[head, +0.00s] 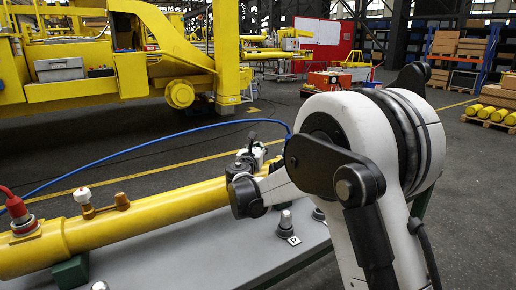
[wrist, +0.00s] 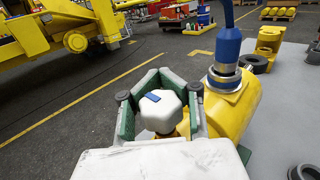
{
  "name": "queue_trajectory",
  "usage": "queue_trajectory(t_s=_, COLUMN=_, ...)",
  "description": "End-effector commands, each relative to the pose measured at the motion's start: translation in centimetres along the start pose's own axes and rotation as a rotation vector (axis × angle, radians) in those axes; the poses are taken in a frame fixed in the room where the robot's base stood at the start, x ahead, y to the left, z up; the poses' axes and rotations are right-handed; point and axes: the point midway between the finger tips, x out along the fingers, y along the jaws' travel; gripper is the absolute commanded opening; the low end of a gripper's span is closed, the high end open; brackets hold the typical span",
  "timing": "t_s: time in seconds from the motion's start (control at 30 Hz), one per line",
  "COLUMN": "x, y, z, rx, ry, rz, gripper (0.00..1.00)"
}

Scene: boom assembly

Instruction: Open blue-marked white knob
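The white knob (wrist: 160,110) with a blue mark on its top stands in the middle of the wrist view, upright beside the yellow cylinder (wrist: 230,115). The green-padded fingers of my gripper (wrist: 163,74) surround it on both sides, and their tips come close together beyond it. I cannot tell whether the pads press on the knob. In the head view my gripper (head: 252,160) is at the yellow cylinder (head: 150,219), and my arm partly hides that area. The blue-marked knob is not clear there.
A blue hose (wrist: 228,35) rises from a blue connector close to the right of my gripper. Another white knob (head: 82,195) and a red connector (head: 17,210) sit on the cylinder's left end. The grey table (head: 190,255) holds small fittings (head: 286,224).

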Motion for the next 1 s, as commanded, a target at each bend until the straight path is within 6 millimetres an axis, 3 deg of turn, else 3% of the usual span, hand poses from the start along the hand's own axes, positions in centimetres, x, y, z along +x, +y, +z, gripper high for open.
queue_trajectory(t_s=0.47, x=-0.3, y=0.2, z=-0.3, rx=0.003, ry=0.001, rz=0.143, gripper=0.00)
queue_trajectory(t_s=1.0, x=-0.8, y=1.5, z=-0.4, rx=0.003, ry=0.000, rz=0.638, gripper=0.00)
